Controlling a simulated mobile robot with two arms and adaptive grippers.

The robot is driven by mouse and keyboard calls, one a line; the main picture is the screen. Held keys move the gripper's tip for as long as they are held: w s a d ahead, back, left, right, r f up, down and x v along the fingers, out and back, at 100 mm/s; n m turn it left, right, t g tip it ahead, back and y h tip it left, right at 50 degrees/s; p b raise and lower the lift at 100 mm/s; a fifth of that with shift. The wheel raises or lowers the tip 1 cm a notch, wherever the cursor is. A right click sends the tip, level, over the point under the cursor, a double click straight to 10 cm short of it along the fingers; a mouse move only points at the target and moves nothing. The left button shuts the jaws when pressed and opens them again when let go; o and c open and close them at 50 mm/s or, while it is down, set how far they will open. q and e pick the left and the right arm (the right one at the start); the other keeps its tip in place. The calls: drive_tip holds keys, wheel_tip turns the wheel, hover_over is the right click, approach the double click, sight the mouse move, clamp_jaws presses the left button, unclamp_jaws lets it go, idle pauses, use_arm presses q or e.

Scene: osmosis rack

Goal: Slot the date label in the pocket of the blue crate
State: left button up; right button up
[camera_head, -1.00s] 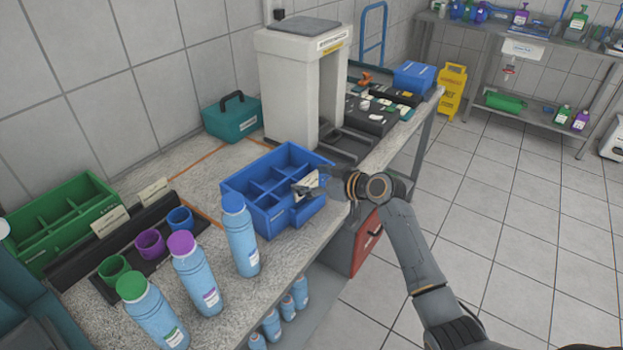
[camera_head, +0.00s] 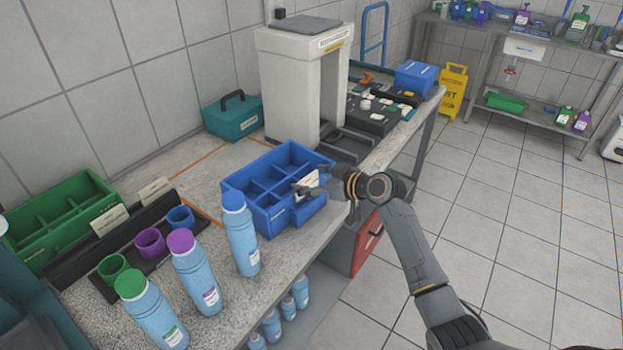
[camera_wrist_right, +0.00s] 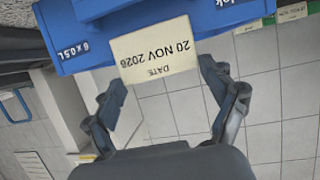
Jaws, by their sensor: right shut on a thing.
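The blue crate (camera_head: 262,212), open-topped with several compartments, stands near the front edge of the bench. My right gripper (camera_head: 304,188) is at its right front side. It is shut on the cream date label (camera_head: 311,180), and its fingers sit on either side of the label in the right wrist view (camera_wrist_right: 160,78). There the label (camera_wrist_right: 155,50) reads "DATE 20 NOV 2026" upside down and overlaps the edge of the blue crate (camera_wrist_right: 110,40). I cannot tell whether the label is inside the pocket or in front of it. My left gripper is not in view.
Blue bottles with blue (camera_head: 240,235), purple (camera_head: 195,275) and green (camera_head: 150,312) caps stand left of the crate. A green crate (camera_head: 60,235) and a dark rack (camera_head: 125,225) with cups are further left. A white machine (camera_head: 285,85) stands behind. The floor at right is clear.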

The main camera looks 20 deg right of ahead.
drive_tip(key=shift+f+b, duration=1.35)
drive_tip(key=shift+f, duration=0.1)
idle(1.0)
drive_tip(key=o, duration=0.9)
drive_tip(key=v, duration=1.2)
